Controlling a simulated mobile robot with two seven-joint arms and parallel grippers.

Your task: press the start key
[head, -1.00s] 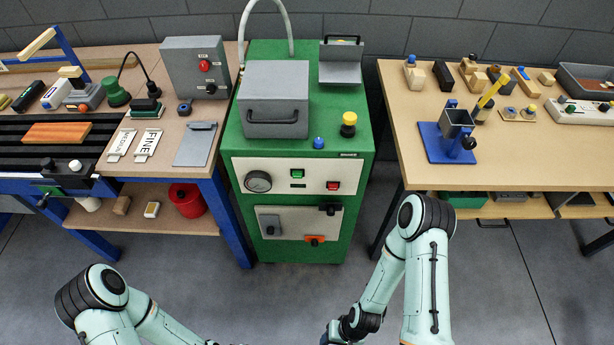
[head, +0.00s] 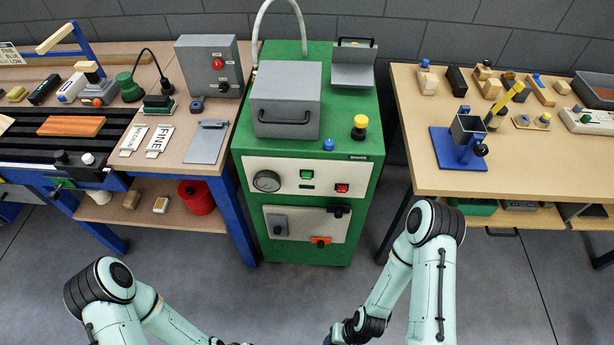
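The green key (head: 306,174), which looks like the start key, sits on the pale front panel (head: 323,180) of the green machine (head: 308,238). A red key (head: 342,188) is to its right and a round gauge (head: 267,181) to its left. Nothing covers or touches the green key. My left arm comes in at the bottom left and my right arm at the bottom centre-right, both well below the panel. The ends of both arms run down to the bottom edge, and neither gripper's fingers show.
A grey lidded box (head: 287,100) and a yellow-topped knob (head: 360,127) are on top of the machine. A lower panel (head: 306,226) carries an orange-marked knob. A cluttered workbench (head: 186,146) stands left, a wooden table (head: 415,145) right. Floor in front is free.

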